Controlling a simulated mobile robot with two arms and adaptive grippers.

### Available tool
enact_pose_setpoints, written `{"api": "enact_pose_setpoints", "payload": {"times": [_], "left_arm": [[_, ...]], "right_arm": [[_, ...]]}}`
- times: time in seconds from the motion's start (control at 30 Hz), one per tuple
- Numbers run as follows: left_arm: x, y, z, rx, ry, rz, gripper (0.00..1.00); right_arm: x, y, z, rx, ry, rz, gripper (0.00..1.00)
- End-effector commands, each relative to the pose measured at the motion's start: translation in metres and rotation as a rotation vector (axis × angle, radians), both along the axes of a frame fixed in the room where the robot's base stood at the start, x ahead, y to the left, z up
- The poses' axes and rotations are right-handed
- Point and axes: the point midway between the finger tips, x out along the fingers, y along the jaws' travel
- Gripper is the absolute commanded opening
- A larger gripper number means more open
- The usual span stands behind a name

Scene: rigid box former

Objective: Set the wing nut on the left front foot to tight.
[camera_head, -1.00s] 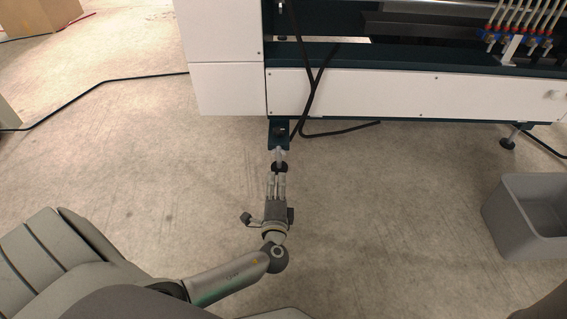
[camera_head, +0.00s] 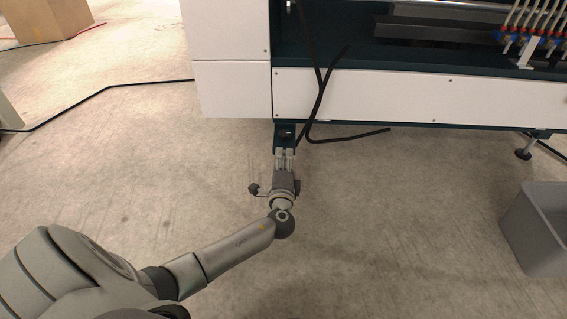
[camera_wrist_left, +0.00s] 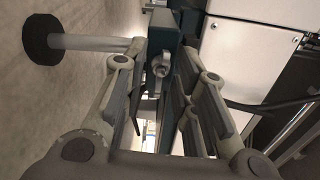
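The left front foot hangs from a dark teal bracket (camera_head: 285,136) under the machine's front left corner. In the left wrist view its metal rod (camera_wrist_left: 92,43) and round black pad (camera_wrist_left: 42,39) show at the left. A small grey metal part that looks like the wing nut (camera_wrist_left: 160,66) sits on the teal bracket (camera_wrist_left: 165,35), between the fingers in the picture. My left gripper (camera_head: 285,156) points at the bracket, its fingers apart on either side of that part (camera_wrist_left: 160,88). Contact cannot be told. The gripper hides the foot in the head view. My right gripper is not in view.
The white machine panel (camera_head: 400,97) is above and behind the gripper. Black cables (camera_head: 318,100) hang close to the bracket's right. A second foot (camera_head: 524,152) and a grey bin (camera_head: 545,225) are at the right. The floor around the arm is clear.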

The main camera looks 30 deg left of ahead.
Motion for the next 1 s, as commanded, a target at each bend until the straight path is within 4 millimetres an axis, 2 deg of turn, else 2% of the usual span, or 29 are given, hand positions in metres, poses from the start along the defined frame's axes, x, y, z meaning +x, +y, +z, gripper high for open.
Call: {"api": "enact_pose_setpoints", "payload": {"times": [0.2,0.43,0.77,1.0], "left_arm": [[0.0,0.0,0.001,0.0,0.0,0.0,0.27],[0.0,0.0,0.0,0.0,0.0,0.0,0.0],[0.0,0.0,0.001,0.022,0.015,-0.001,0.0],[0.0,-0.001,0.003,0.124,0.079,-0.001,0.0]], "right_arm": [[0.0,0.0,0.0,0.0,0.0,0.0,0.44],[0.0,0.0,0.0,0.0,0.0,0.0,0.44],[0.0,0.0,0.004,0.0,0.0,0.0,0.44],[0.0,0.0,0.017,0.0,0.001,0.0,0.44]]}}
